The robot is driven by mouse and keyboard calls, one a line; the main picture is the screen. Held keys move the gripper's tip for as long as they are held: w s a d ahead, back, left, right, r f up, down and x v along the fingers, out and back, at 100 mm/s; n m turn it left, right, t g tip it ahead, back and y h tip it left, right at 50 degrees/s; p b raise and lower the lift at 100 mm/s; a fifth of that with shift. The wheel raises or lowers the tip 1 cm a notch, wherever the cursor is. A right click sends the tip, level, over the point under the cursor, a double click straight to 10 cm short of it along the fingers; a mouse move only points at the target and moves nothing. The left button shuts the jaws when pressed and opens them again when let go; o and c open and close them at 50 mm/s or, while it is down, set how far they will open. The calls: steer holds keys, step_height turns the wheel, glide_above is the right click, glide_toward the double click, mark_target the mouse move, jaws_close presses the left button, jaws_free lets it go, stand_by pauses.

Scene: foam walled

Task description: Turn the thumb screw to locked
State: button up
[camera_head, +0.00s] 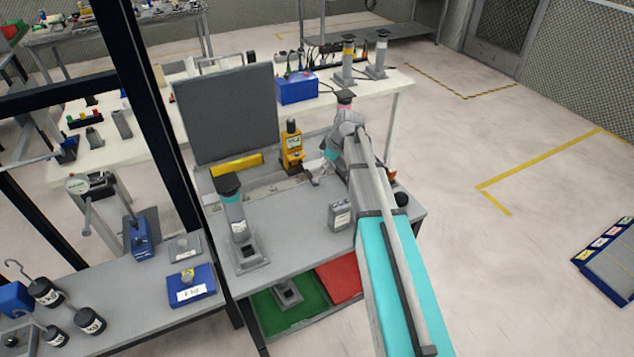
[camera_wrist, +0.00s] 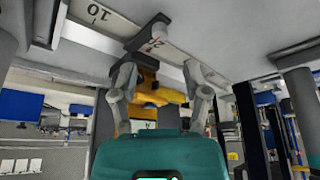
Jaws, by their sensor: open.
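The thumb screw cannot be made out for certain in either view. A yellow device (camera_head: 291,148) stands upright at the back of the grey bench, on or next to a pale rail (camera_head: 268,197). In the wrist view, which looks upside down, the rail (camera_wrist: 185,52) shows scale marks 10 and 20. A dark piece (camera_wrist: 148,36) crosses it near the 20, and part of the yellow device (camera_wrist: 160,92) shows beyond my fingers. My gripper (camera_wrist: 160,82) is open with nothing seen held. In the head view my gripper (camera_head: 318,178) is just right of the yellow device, partly hidden by my arm.
A dark upright panel (camera_head: 225,112) stands behind the bench (camera_head: 290,235). A grey post with a teal band (camera_head: 236,215) stands front left. A small grey box (camera_head: 340,215) sits beside my arm. Green (camera_head: 270,312) and red (camera_head: 338,277) trays lie below. The bench middle is clear.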

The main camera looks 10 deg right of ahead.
mark_target(315, 179)
steer(key=shift+b+x, duration=2.95)
steer(key=shift+x, duration=0.5)
jaws_close()
